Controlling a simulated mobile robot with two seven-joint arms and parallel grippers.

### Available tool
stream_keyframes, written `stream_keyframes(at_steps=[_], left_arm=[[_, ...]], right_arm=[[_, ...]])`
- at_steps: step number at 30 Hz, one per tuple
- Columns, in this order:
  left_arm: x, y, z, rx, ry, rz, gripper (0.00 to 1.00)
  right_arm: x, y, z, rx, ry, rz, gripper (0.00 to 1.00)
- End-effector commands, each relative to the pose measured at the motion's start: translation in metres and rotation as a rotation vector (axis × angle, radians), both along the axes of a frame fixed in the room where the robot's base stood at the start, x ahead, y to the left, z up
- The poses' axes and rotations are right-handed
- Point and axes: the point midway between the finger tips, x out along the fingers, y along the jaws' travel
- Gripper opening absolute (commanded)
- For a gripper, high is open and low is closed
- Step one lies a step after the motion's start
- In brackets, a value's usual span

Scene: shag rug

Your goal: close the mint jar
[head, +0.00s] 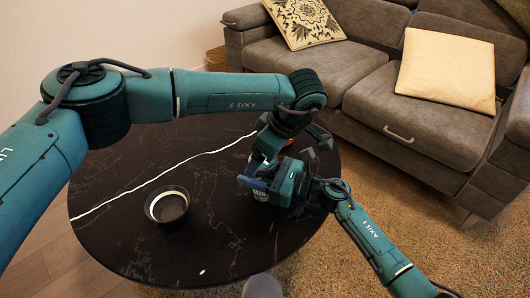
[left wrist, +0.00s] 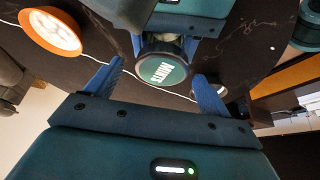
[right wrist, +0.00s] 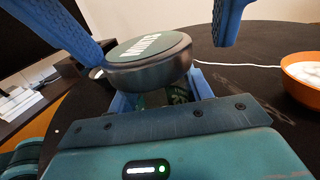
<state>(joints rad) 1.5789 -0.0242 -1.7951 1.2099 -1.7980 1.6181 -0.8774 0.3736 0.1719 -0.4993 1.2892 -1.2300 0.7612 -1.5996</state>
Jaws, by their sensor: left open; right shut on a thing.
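The mint jar (head: 261,196) is partly hidden by my grippers over the dark round table. My right gripper (head: 254,186) is shut on the jar body (right wrist: 180,92), which shows green print. The dark lid with a green "MINTS" top (right wrist: 148,55) is on the jar's top end; I cannot tell whether it is fully seated. The lid also shows in the left wrist view (left wrist: 162,72). My left gripper (head: 262,160) is open, its two blue fingers on either side of the lid with visible gaps.
A dark, light-rimmed bowl (head: 167,205) stands on the left of the table (head: 120,238). An orange bowl with white contents (right wrist: 306,85) stands near the grippers. A thin white line crosses the tabletop. A grey sofa (head: 340,75) is behind the table.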

Motion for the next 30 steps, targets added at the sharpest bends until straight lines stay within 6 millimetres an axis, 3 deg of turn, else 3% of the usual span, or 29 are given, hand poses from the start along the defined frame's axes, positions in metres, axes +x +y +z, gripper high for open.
stream_keyframes(at_steps=[10, 24, 30], left_arm=[[-0.002, -0.004, 0.008, -0.001, 0.000, 0.000, 0.81], [-0.021, -0.034, 0.092, -0.001, -0.002, -0.001, 0.81], [-0.025, -0.040, 0.109, 0.000, 0.000, 0.000, 0.81]], right_arm=[[0.000, 0.000, -0.001, 0.000, 0.002, 0.000, 0.00], [0.000, 0.000, -0.001, 0.000, 0.002, 0.000, 0.00], [0.000, 0.000, -0.001, 0.000, 0.002, 0.000, 0.00]])
